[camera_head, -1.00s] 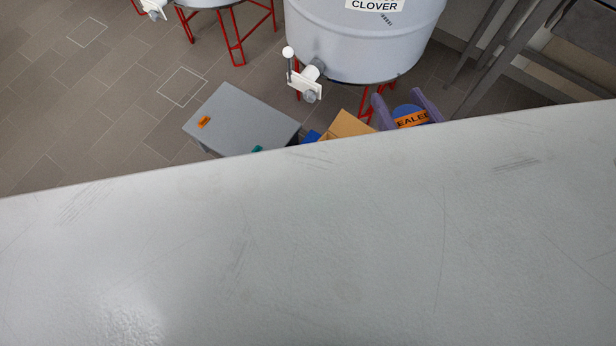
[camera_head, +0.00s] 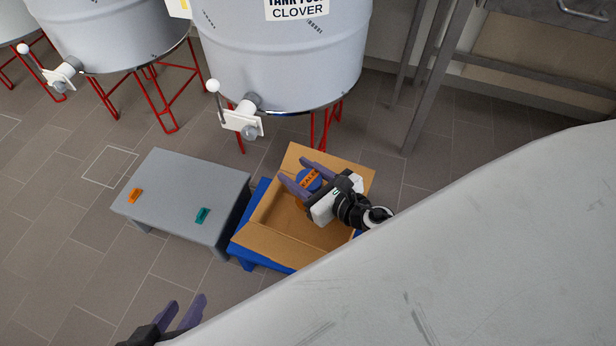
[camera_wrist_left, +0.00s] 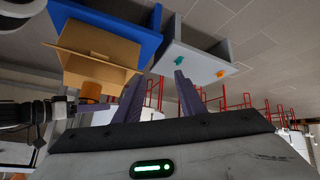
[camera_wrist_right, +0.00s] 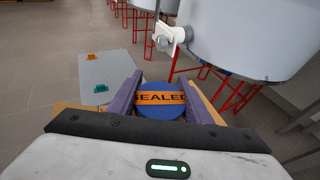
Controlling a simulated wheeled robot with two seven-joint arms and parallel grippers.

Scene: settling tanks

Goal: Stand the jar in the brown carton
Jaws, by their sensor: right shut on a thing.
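The jar has a blue lid with an orange SEALED band (camera_head: 308,180). My right gripper (camera_head: 308,177) is shut on it, a purple finger on either side, and the lid fills the space between the fingers in the right wrist view (camera_wrist_right: 160,100). In the head view the jar is over the open brown carton (camera_head: 268,244). In the left wrist view the jar's amber body (camera_wrist_left: 92,92) shows past the carton's rim (camera_wrist_left: 85,62); whether its base is inside is hidden. My left gripper (camera_head: 180,312) is open and empty, at the lower left, away from the carton.
The carton stands on a low blue stand (camera_head: 248,258). A grey table (camera_head: 185,185) with an orange and a teal label is close at its left. A grey tank (camera_head: 285,60) with a valve rises behind. A metal frame (camera_head: 430,80) stands at the right.

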